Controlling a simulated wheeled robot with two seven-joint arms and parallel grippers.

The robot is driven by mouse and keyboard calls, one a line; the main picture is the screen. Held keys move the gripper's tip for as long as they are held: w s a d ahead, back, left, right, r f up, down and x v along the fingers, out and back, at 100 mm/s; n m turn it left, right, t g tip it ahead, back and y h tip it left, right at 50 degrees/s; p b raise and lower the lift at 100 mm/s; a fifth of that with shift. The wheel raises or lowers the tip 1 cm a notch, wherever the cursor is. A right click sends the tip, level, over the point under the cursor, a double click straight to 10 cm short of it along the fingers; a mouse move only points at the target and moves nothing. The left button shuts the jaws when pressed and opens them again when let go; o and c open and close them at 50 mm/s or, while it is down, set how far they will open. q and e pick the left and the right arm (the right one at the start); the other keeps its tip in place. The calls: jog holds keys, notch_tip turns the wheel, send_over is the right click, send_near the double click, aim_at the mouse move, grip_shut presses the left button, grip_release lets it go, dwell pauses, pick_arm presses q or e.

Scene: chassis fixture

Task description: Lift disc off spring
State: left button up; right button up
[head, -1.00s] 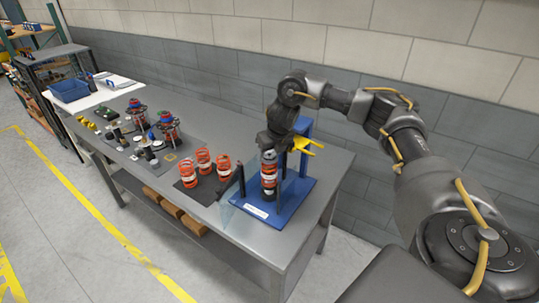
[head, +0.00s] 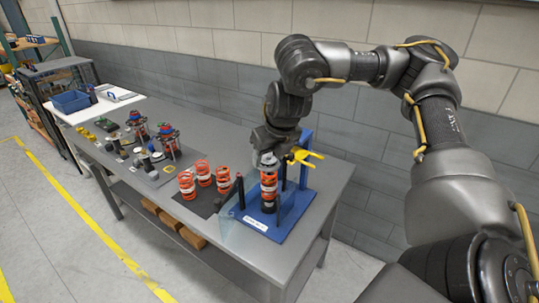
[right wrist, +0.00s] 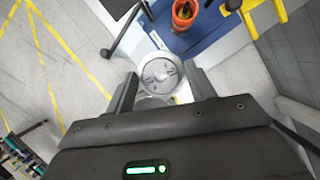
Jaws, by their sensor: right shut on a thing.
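My right gripper (head: 268,156) is shut on a silver round disc. In the right wrist view the disc (right wrist: 160,73) sits between the two fingers (right wrist: 162,84), its flat face with markings toward the camera. The orange spring (head: 268,187) stands upright in the blue fixture (head: 294,212). In the head view the disc is just above the spring top, partly hidden by the gripper. In the right wrist view the spring (right wrist: 184,10) shows at the top edge, with a dark inside, apart from the disc. My left gripper is not in view.
A yellow fork-shaped piece (head: 303,155) on the fixture's blue post is close right of the gripper. A clear panel (head: 232,207) stands at the fixture's left. Several loose orange springs (head: 204,173) stand on a dark mat. Strut assemblies (head: 169,138) and a blue bin (head: 70,101) lie farther left.

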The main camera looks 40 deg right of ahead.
jog(key=shift+s+a+r, duration=0.2)
jog(key=shift+s+a, duration=0.15)
jog(key=shift+s, duration=0.1)
notch_tip(320, 180, down, 11)
jog(key=b, duration=0.7)
dwell(0.8)
jog(key=shift+r, duration=0.1)
